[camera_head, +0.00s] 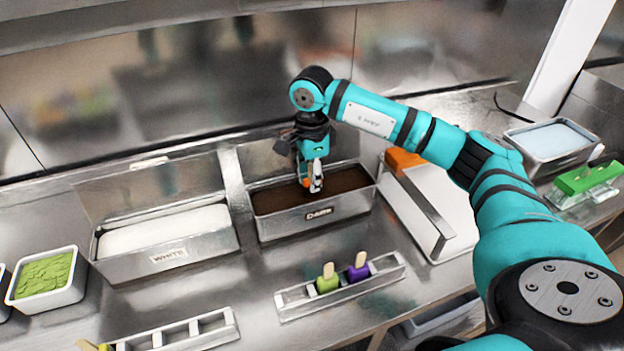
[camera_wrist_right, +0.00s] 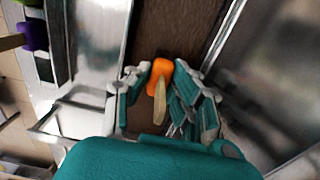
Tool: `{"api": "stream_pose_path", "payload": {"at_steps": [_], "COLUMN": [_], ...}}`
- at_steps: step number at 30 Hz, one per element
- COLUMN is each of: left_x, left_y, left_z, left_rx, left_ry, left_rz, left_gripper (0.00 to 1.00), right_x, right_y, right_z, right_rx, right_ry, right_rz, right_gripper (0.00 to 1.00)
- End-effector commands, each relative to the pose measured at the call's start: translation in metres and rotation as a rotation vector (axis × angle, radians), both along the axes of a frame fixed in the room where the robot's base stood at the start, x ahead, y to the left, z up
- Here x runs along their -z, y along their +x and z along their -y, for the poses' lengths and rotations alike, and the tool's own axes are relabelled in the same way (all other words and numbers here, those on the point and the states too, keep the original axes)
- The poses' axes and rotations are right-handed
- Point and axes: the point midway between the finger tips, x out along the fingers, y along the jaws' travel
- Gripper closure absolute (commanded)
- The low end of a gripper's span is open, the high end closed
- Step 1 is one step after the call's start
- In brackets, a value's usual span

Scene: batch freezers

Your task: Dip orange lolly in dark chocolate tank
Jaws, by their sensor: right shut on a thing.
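The dark chocolate tank (camera_head: 278,228) is a steel box labelled "DARK" with brown liquid (camera_head: 345,181) in it. My right gripper (camera_head: 315,190) points down over the tank. It is shut on the orange lolly (camera_head: 305,182), which also shows between the fingers in the right wrist view (camera_wrist_right: 160,75), with its pale stick (camera_wrist_right: 160,105) toward the palm. The brown liquid (camera_wrist_right: 175,30) lies behind the lolly in that view. The lolly's lower end is at or close to the liquid; I cannot tell if it touches. My left gripper does not show.
The white chocolate tank (camera_head: 125,268) stands to the left. A rack (camera_head: 298,308) in front holds a green lolly (camera_head: 327,281) and a purple lolly (camera_head: 358,270). A steel tray (camera_head: 436,247) with an orange block (camera_head: 402,160) sits right of the dark tank. A wall rises behind.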

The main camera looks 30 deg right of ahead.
Motion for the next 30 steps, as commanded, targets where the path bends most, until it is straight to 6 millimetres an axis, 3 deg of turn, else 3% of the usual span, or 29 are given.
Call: {"api": "stream_pose_path", "payload": {"at_steps": [21,30], "left_x": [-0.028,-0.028], "left_y": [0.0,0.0], "left_z": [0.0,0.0], "left_rx": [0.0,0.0], "left_ry": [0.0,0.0], "left_rz": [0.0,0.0], "left_gripper": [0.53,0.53], "right_x": [-0.045,-0.046], "right_y": [0.0,0.0], "right_z": [0.0,0.0], "right_rx": [0.0,0.0], "right_ry": [0.001,0.0], "right_rz": [0.0,0.0], "right_gripper": [1.0,1.0]}}
